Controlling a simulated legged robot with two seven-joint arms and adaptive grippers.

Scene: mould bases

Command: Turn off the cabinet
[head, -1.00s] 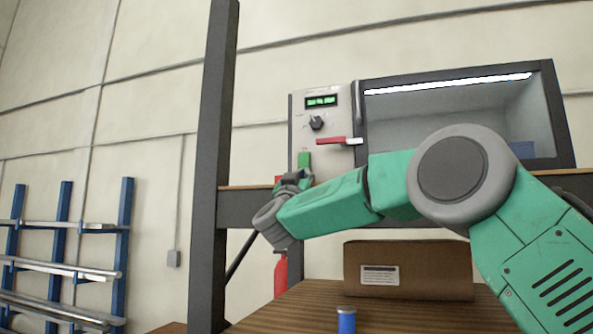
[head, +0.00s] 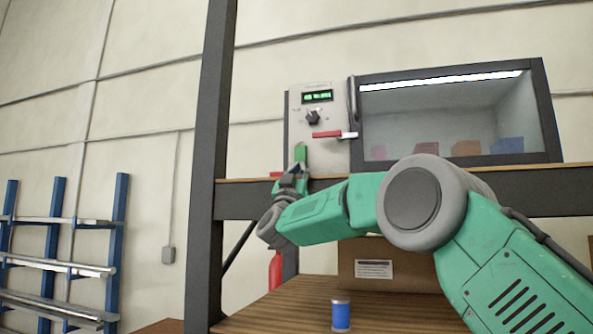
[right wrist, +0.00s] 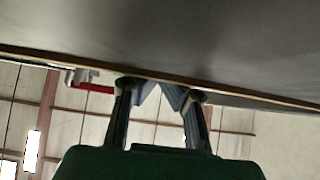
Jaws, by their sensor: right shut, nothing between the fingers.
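The cabinet (head: 319,157) stands on a shelf, with a pale control panel left of a glass window (head: 440,112). The panel carries a lit green display (head: 317,96), a dark knob (head: 313,117) and a red lever (head: 327,134) lying about level. A small green piece (head: 300,153) shows low on the panel, just above my right gripper (head: 292,178); I cannot tell whether they touch. The right gripper is shut and empty, below the knob and lever. In the right wrist view its fingertips (right wrist: 161,91) meet near a grey surface, and the red lever (right wrist: 95,88) is at left.
The dark shelf post (head: 212,150) rises just left of the cabinet. Below are a wooden surface (head: 270,305), a cardboard box (head: 370,270) partly behind my arm, and a blue can (head: 341,315). Coloured blocks (head: 466,148) lie behind the glass. A blue rack (head: 62,230) stands far left.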

